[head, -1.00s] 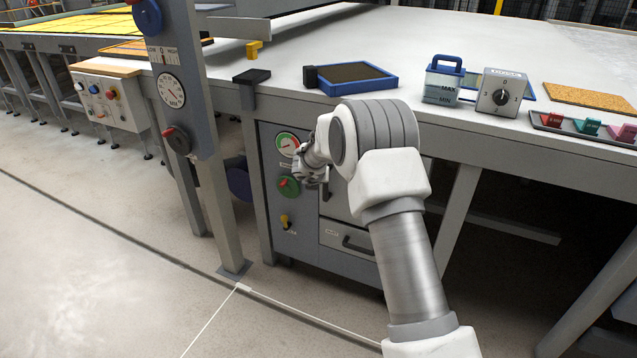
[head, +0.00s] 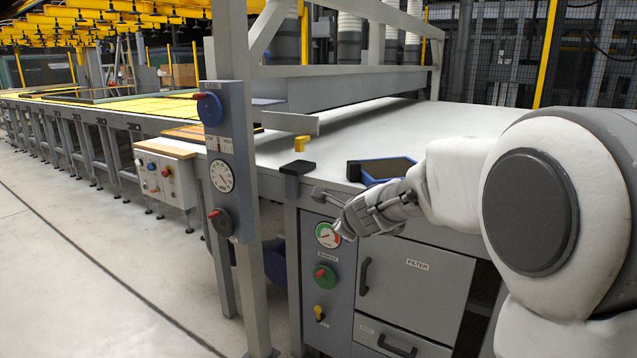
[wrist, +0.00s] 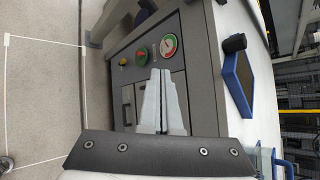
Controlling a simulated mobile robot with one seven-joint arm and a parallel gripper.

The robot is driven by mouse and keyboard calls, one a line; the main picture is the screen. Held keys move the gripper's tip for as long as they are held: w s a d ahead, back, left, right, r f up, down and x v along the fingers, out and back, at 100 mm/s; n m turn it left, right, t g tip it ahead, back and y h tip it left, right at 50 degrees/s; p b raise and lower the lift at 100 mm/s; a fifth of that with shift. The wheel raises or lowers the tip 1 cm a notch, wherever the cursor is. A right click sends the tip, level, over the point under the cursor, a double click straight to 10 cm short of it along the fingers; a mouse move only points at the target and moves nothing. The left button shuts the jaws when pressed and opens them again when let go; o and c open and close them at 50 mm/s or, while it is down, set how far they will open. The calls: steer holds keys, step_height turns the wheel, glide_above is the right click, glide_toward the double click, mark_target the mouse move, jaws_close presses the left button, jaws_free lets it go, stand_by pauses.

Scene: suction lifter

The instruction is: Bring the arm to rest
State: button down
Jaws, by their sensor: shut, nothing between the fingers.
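My gripper (head: 346,226) is in front of the grey cabinet (head: 419,312) under the table, close to the round gauge (head: 327,235) in the head view. In the wrist view, the two fingers of my gripper (wrist: 164,74) lie together with nothing between them. They point toward the cabinet front, where the gauge (wrist: 168,45), the green knob with a red handle (wrist: 141,56) and a yellow valve (wrist: 123,62) show. My arm fills the right side of the head view and hides part of the table.
The white table (head: 400,125) stands above the cabinet. A blue-rimmed tray (head: 385,170) and a black corner block (head: 296,172) are on its edge. A grey post (head: 232,150) with dials stands left of my gripper. Open floor (head: 90,270) lies at the left.

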steer(key=s+r+n+g+y, duration=0.1)
steer(key=s+r+n, duration=0.1)
steer(key=s+n, duration=0.55)
steer(key=s+r+n+g, duration=0.1)
steer(key=s+r+n, duration=0.3)
steer(key=s, duration=0.6)
steer(key=s+d+f+n+g+h, duration=0.2)
steer(key=s+d+f+n, duration=0.15)
steer(key=s+n, duration=0.4)
steer(key=s+d+f+n+g+h, duration=0.1)
steer(key=s+d+f+n, duration=0.3)
steer(key=s, duration=0.7)
step_height(320, 180, up, 20)
steer(key=s+d+p, duration=0.1)
steer(key=p, duration=1.8)
steer(key=shift+s+d+f+n+h, duration=0.15)
steer(key=shift+s+d+n+h, duration=0.05)
steer(key=shift+d+n+h, duration=0.1)
